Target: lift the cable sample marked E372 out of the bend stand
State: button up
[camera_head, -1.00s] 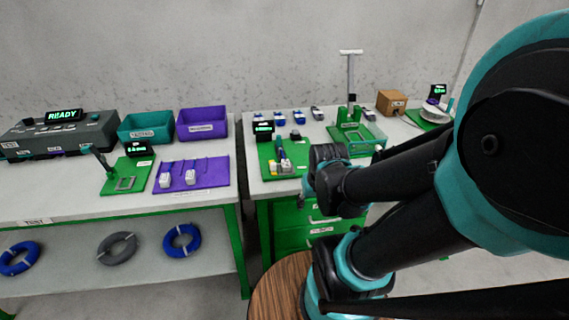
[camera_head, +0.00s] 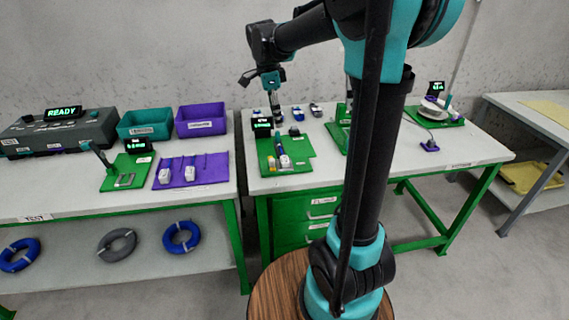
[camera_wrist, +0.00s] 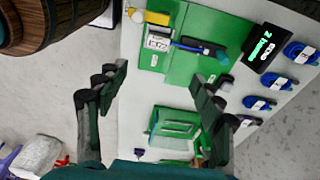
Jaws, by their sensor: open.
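My gripper (camera_head: 277,112) points down above the back left of the right table in the head view. In the wrist view my gripper (camera_wrist: 158,73) has its two dark fingers wide apart with nothing between them. Several small blue cable samples (camera_wrist: 300,52) with white labels lie in a row at the right of the wrist view; their marks are too small to read. A green stand with an open frame (camera_wrist: 175,128) is low in the wrist view, partly behind a finger.
The left table holds a purple mat (camera_head: 212,170) and bins (camera_head: 145,124).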

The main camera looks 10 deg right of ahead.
send_over(284, 159)
jog(key=f, duration=0.7)
jog(key=a+f, duration=0.1)
jog(key=f, duration=0.3)
jog(key=shift+w+f, duration=0.2)
jog(key=shift+w, duration=0.15)
jog(key=shift+s+d+f, duration=0.1)
jog(key=shift+d+f, duration=0.05)
jog(key=shift+f, duration=0.75)
jog(key=shift+s+d+f, duration=0.1)
jog(key=shift+d+f, duration=0.05)
jog(key=shift+f, duration=0.75)
jog(key=shift+s+d+f, duration=0.1)
jog(key=shift+d+f, duration=0.05)
jog(key=shift+f, duration=0.75)
jog(key=shift+c, duration=0.6)
jog(key=c, duration=1.3)
